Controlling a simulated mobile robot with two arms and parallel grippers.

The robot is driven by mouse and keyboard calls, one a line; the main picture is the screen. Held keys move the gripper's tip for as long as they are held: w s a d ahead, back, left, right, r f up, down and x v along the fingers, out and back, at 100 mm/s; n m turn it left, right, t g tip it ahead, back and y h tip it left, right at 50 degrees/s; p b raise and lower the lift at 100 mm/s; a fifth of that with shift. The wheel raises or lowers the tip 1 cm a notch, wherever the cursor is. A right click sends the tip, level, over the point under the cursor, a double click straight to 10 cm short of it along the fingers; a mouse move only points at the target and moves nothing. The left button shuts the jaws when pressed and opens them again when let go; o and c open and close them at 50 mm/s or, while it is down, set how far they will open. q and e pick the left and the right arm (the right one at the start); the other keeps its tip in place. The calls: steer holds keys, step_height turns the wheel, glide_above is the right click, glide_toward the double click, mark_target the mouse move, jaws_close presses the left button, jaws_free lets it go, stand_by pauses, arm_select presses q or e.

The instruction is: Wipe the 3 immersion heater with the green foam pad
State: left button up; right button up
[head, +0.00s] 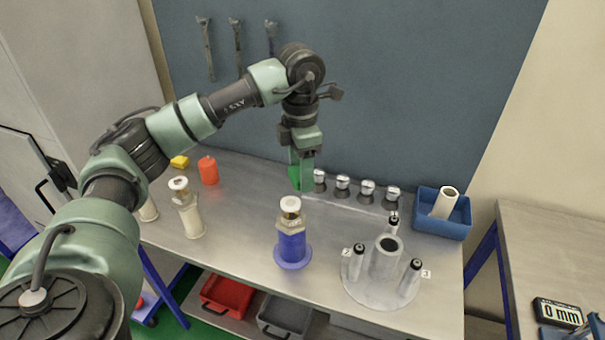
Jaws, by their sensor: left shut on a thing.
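My left gripper (306,182) is shut on the green foam pad (294,174), held near the back of the metal bench. A blue upright piece with a metal hex top (291,246) stands at the bench's front middle, apart from the pad. A cream one with a similar top (190,216) stands to its left. A third pale piece (149,209) is partly hidden behind my left arm. I cannot tell for certain which pieces are the immersion heaters. My right gripper is out of view.
A round grey stand (378,291) with numbered upright cylinders is at the front right. Several silver-capped pieces (342,187) line the back. A blue bin (428,222) holds a cream tube (445,201).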

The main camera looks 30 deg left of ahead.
arm_select(q)
steer(key=shift+w+r+p, duration=0.15)
steer(key=shift+r+p, duration=0.3)
steer(key=shift+r, duration=0.8)
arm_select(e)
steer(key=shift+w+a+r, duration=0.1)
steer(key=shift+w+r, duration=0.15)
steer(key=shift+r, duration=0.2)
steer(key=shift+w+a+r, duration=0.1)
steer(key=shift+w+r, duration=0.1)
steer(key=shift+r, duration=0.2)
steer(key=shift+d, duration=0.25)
